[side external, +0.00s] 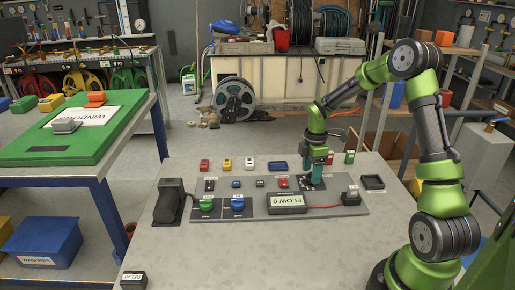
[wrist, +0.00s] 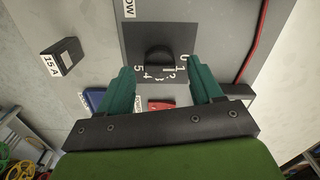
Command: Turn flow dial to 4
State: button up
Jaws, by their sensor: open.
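The flow dial (wrist: 159,59) is a black round knob on a dark square plate (wrist: 140,32), with the numbers 0 to 5 printed around one side. My gripper (wrist: 161,72) has its two teal fingers apart, one on each side of the dial's near edge, with nothing held. I cannot tell how far the fingertips are above the plate. In the side external view my gripper (side external: 314,178) points down over the right part of the grey panel and hides most of the dial.
Green (side external: 206,205) and blue (side external: 237,203) knobs sit on the panel's left, beside a black block (side external: 168,202). Small coloured blocks and a blue tray (side external: 278,165) line the back. A red cable (side external: 325,206) runs along the panel's right.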

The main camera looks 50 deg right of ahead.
jog(key=shift+f, duration=0.75)
jog(key=c, duration=1.1)
jog(key=shift+o, duration=0.2)
